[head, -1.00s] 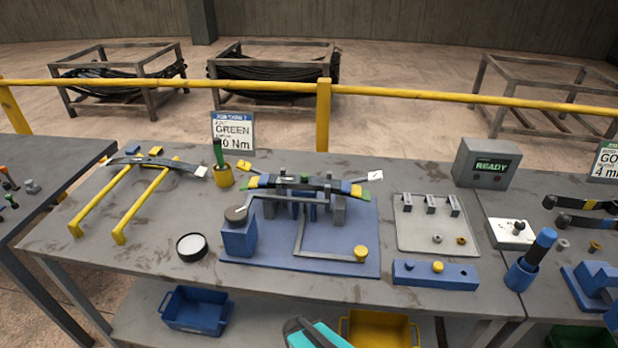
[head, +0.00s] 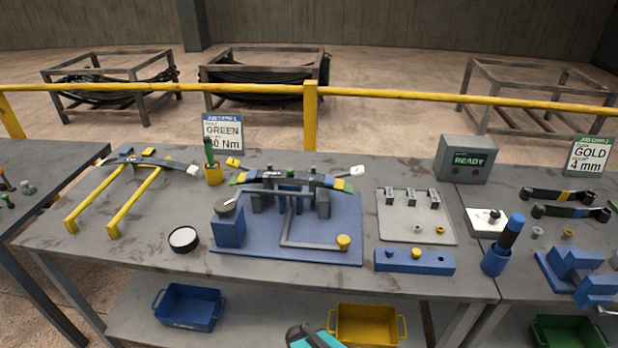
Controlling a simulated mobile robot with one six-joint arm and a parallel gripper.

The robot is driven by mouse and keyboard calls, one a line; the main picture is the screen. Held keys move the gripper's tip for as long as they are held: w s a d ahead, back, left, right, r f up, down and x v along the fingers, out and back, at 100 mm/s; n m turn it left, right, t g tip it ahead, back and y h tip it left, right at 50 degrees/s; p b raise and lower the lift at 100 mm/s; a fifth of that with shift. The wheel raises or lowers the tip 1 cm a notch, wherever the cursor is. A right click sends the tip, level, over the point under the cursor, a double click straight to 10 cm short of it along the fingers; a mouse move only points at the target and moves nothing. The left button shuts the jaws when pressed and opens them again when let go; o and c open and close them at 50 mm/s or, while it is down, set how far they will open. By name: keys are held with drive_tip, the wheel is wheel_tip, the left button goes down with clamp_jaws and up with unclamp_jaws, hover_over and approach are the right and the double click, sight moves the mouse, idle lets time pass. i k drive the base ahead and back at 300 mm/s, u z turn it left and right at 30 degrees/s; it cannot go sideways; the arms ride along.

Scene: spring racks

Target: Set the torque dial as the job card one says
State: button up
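The torque dial (head: 226,205) is a dark grey round knob with a pale pointer on top of a blue block, at the left of the blue fixture plate. Its scale is too small to read. Job card one (head: 222,131) stands at the back of the bench. My gripper is not in view. Only a teal and dark part, which looks like my arm, shows at the bottom edge, well short of the dial.
A leaf spring (head: 290,180) lies across the blue fixture plate (head: 235,266). A round black-rimmed dish (head: 184,238) sits left of the dial. A grey READY box (head: 466,158) and a second card (head: 589,155), GOLD 4 mm, stand at the right.

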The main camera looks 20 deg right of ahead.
sight(494, 214)
drive_tip(key=k, duration=0.7)
drive_tip(key=u, duration=0.15)
drive_tip(key=i, duration=0.95)
drive_tip(key=z, duration=4.3)
drive_tip(key=i, duration=0.1)
drive_tip(key=u, duration=3.1)
